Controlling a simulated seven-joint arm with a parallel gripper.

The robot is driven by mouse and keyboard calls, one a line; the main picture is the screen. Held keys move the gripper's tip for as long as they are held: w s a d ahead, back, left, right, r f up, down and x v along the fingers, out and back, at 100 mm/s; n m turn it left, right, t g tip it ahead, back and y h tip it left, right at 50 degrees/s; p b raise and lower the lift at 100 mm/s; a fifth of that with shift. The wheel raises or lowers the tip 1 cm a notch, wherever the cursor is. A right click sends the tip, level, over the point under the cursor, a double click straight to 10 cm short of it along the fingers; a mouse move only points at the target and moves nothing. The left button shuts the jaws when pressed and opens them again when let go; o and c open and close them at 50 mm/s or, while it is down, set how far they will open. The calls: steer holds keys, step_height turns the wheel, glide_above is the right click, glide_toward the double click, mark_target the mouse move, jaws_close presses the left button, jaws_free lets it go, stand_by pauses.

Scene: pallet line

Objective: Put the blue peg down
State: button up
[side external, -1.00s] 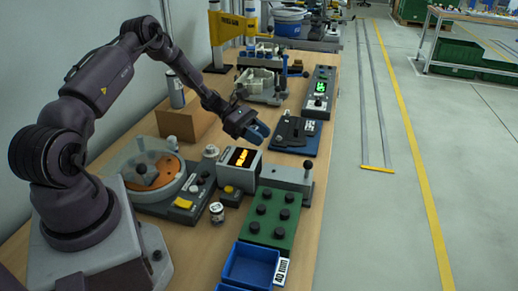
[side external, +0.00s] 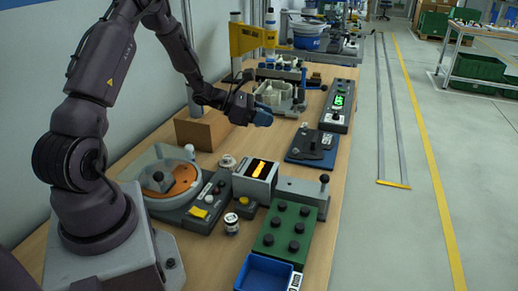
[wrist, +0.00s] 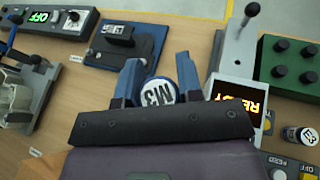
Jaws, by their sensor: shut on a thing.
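My gripper (wrist: 158,82) is shut on the blue peg (wrist: 158,92), whose round white end marked M3 faces the wrist camera between the two blue fingers. In the side view my gripper (side external: 262,118) is raised above the bench, in front of the brown box. The peg is hard to tell from the blue fingers there, and its lower end is hidden.
A blue-based black device (side external: 312,148) lies to the right of the gripper, and a box with a lit orange display (side external: 258,172) stands nearer the camera. A green box with black knobs (side external: 285,233) and an empty blue bin (side external: 264,274) are at the front. Bare wood shows between the devices.

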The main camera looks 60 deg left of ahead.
steer(key=s+a+f+n+t+y, duration=0.1)
steer(key=s+a+f+n+y, duration=0.1)
steer(key=s+a+n+y, duration=0.35)
steer(key=y, duration=0.2)
glide_above(263, 147)
steer(key=shift+n+h, duration=0.25)
steer(key=shift+n, duration=0.2)
steer(key=f, duration=1)
steer(key=shift+s, duration=0.2)
steer(key=shift+w+a+f, duration=0.1)
steer(key=shift+w+f, duration=0.05)
steer(key=shift+f, duration=1.55)
steer(key=shift+f, duration=0.15)
steer(key=o, duration=0.9)
